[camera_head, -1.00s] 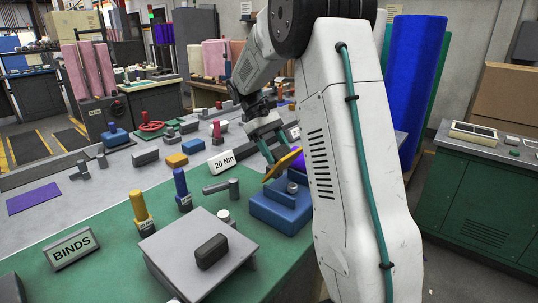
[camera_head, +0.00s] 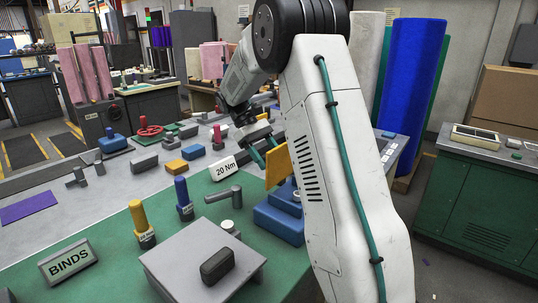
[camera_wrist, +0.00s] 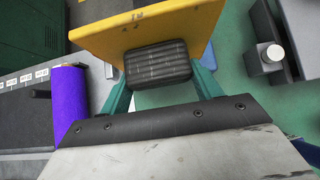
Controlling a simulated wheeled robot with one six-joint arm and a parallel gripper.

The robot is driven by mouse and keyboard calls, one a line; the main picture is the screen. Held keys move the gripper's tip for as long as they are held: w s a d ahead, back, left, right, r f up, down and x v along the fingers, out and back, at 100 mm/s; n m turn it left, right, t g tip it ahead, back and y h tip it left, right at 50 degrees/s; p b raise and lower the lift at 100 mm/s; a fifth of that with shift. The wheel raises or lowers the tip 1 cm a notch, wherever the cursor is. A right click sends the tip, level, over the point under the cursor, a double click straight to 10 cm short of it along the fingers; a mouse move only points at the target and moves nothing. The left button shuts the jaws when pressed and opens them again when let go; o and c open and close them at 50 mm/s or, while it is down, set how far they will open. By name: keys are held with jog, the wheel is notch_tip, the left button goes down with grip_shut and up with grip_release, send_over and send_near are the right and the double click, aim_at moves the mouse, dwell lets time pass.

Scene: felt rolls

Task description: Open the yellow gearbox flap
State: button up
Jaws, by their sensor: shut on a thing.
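The yellow flap (camera_head: 277,167) stands raised and steep above the blue gearbox (camera_head: 279,221) in the head view. My arm hides part of both. In the wrist view the yellow flap (camera_wrist: 205,22) fills the top, with a black ribbed grip block (camera_wrist: 157,64) on its face. My gripper (camera_head: 264,153) has teal fingers and is at the left side of the flap. In the wrist view its fingers lie on either side of the black block, shut on it.
A grey box with a black handle (camera_head: 217,265) and yellow (camera_head: 141,222) and blue (camera_head: 183,198) tools stand on the green mat. A "20 Nm" sign (camera_head: 223,169) is just left of the flap. A purple roll (camera_wrist: 69,100) lies left in the wrist view.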

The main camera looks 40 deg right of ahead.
jog(key=shift+f, duration=0.2)
jog(key=o, duration=1.4)
jog(key=shift+d, duration=0.1)
jog(key=shift+r, duration=0.1)
jog(key=v, duration=0.7)
jog(key=shift+w+r, duration=0.2)
jog(key=shift+w, duration=0.1)
